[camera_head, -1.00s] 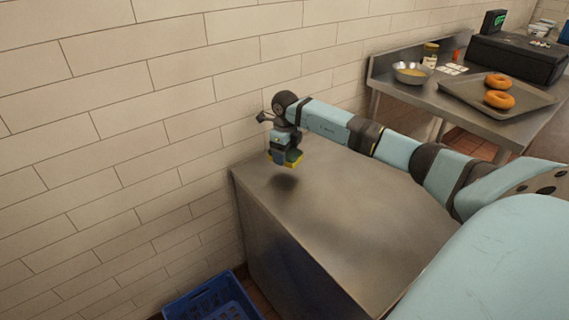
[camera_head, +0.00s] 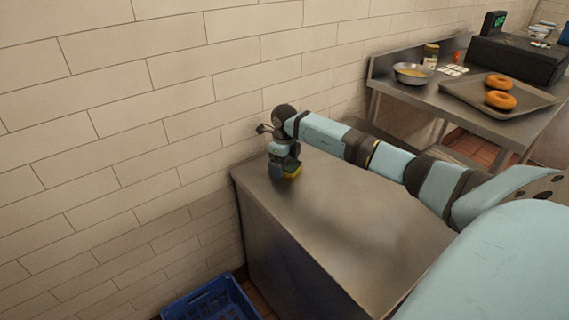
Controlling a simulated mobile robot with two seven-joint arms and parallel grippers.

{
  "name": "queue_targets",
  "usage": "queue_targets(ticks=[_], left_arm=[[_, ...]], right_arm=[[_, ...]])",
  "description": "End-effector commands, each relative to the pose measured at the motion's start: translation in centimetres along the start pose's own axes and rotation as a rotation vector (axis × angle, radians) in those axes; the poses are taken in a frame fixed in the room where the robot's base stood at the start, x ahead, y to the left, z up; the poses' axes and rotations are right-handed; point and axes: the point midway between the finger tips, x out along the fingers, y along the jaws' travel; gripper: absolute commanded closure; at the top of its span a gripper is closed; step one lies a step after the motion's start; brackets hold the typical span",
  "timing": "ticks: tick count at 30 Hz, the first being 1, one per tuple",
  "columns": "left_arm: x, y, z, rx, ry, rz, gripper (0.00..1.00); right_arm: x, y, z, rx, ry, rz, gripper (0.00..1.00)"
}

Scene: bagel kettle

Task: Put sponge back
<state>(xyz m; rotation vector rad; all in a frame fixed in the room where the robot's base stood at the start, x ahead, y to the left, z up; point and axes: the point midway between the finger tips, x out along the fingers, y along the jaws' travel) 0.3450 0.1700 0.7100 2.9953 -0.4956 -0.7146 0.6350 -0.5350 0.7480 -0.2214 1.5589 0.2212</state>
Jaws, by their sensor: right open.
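The sponge (camera_head: 293,171), yellow and green, is at the far left corner of the steel counter (camera_head: 345,220), by the tiled wall. It appears to rest on the counter top. My right gripper (camera_head: 283,176) points down over it, with its fingers at the sponge, and is open. The fingers hide part of the sponge, and I cannot tell whether they touch it. My left gripper is not in view.
A blue crate (camera_head: 212,303) stands on the floor left of the counter. At the back right, another steel table holds a metal bowl (camera_head: 412,74) and a tray (camera_head: 468,97) with two bagels. The counter's middle is clear.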

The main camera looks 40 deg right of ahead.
Motion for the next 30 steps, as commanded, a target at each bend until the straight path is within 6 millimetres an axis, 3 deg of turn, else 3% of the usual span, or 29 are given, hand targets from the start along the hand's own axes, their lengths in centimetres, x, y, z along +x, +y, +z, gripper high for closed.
queue_targets(ticks=[5,18,24,30], left_arm=[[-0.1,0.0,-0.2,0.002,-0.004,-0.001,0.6],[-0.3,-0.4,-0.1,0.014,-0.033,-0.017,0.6],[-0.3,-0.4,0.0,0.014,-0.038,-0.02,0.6],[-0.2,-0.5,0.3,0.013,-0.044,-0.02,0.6]], right_arm=[[-1.5,-0.1,0.0,0.0,-0.002,-0.002,0.07],[-10.3,-0.1,0.0,0.0,-0.001,-0.002,0.07],[-12.1,0.0,0.0,0.0,0.0,0.0,0.07],[-12.3,0.0,0.0,0.0,0.0,0.0,0.07]])
